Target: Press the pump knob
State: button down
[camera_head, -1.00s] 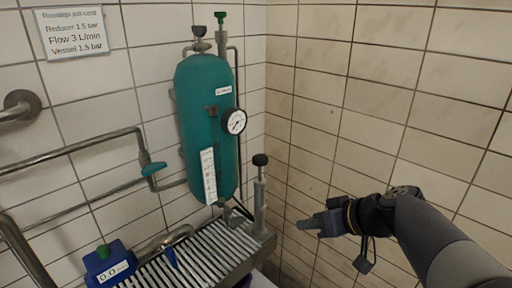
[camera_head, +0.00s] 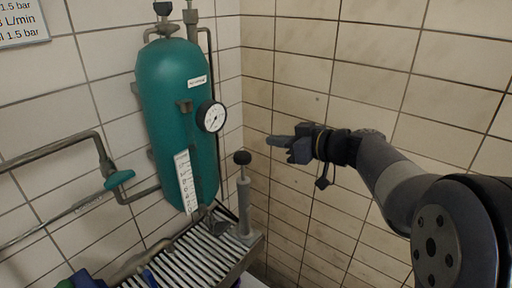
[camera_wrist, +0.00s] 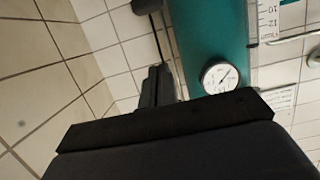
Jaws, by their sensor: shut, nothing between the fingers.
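The pump (camera_head: 244,207) is a grey upright cylinder at the right end of the slatted rack, topped by a round black knob (camera_head: 242,157). My gripper (camera_head: 270,140) is shut and empty, pointing left. In the head view its tip shows slightly above and to the right of the knob; I cannot tell the gap in depth. In the wrist view the shut fingers (camera_wrist: 158,72) point at the wall and vessel, and I cannot make out the knob there.
A teal vessel (camera_head: 175,105) with a round gauge (camera_head: 212,116) stands behind the rack (camera_head: 195,252); the gauge also shows in the wrist view (camera_wrist: 219,77). A pipe with a teal valve handle (camera_head: 119,179) runs at left. Tiled walls close the corner.

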jog(key=p, duration=0.3)
send_over(243, 155)
jog(key=v, duration=0.2)
notch_tip(243, 155, down, 3)
jog(key=shift+w+a+r, duration=0.1)
jog(key=shift+r, duration=0.1)
notch_tip(243, 155, down, 3)
jog(key=shift+f, duration=0.65)
notch_tip(243, 155, down, 6)
jog(key=b, duration=1.2)
jog(key=shift+f, duration=0.2)
notch_tip(243, 155, up, 5)
jog(key=shift+f+p, duration=0.1)
jog(key=shift+p, duration=0.25)
jog(key=b+v, duration=0.1)
jog(key=v, duration=0.9)
jog(key=shift+b, duration=0.4)
